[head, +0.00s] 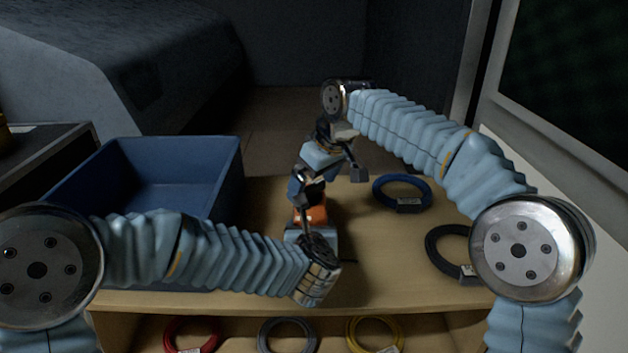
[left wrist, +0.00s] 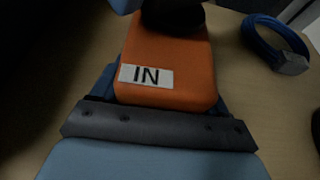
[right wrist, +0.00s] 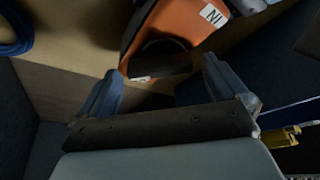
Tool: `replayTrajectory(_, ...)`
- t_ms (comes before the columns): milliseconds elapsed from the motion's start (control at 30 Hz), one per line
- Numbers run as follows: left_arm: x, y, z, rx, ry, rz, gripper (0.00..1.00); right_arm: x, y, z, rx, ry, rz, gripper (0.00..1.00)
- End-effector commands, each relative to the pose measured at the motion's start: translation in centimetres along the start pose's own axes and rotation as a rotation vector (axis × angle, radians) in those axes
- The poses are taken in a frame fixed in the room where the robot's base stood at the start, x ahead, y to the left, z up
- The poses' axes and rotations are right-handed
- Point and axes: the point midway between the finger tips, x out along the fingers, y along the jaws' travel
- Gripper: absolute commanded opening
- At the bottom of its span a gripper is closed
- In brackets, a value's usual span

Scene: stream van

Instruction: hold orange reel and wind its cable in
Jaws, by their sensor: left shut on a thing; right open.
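The orange reel (head: 312,214) stands on the wooden worktop near the middle of the head view, partly hidden by my arms. My left gripper (head: 306,224) is shut on it. In the left wrist view the reel (left wrist: 180,60) fills the space between the fingers, with a white "IN" label facing the camera and a dark round part at its top. My right gripper (head: 330,180) is open above and behind the reel. In the right wrist view its two fingers (right wrist: 160,64) are spread, with the reel (right wrist: 178,22) and its dark round part just beyond them. I cannot make out the cable.
A blue bin (head: 170,180) stands at the left of the worktop (head: 375,260). A blue cable coil (head: 402,190) and a black coil (head: 450,248) lie at the right. Red (head: 192,335), grey (head: 287,336) and yellow (head: 375,334) coils lie on a lower shelf.

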Motion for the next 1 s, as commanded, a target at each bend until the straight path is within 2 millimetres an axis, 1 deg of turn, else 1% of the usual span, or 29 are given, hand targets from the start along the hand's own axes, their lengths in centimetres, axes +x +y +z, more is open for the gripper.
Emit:
replayTrajectory(33,0.13,0.04,-0.69,0.003,0.014,0.000,0.38,0.08,0.00,0.04,0.000,0.000,0.000,1.00)
replayTrajectory(100,0.13,0.04,-0.69,0.003,0.014,0.000,0.38,0.07,0.00,0.04,0.000,0.000,0.000,1.00)
replayTrajectory(433,0.13,0.05,-0.68,0.003,0.014,0.000,0.38,0.04,-0.03,0.03,-0.001,0.000,0.000,0.49)
replayTrajectory(467,0.14,0.05,-0.68,0.003,0.014,0.000,0.38,0.04,-0.03,0.03,-0.001,0.000,0.000,0.48)
replayTrajectory(767,0.14,0.06,-0.67,0.003,0.014,0.000,0.38,0.01,-0.14,0.04,0.039,-0.002,0.018,0.48)
replayTrajectory(1000,0.15,0.06,-0.66,0.003,0.014,0.001,0.38,-0.05,-0.29,0.09,0.173,-0.001,0.073,0.48)
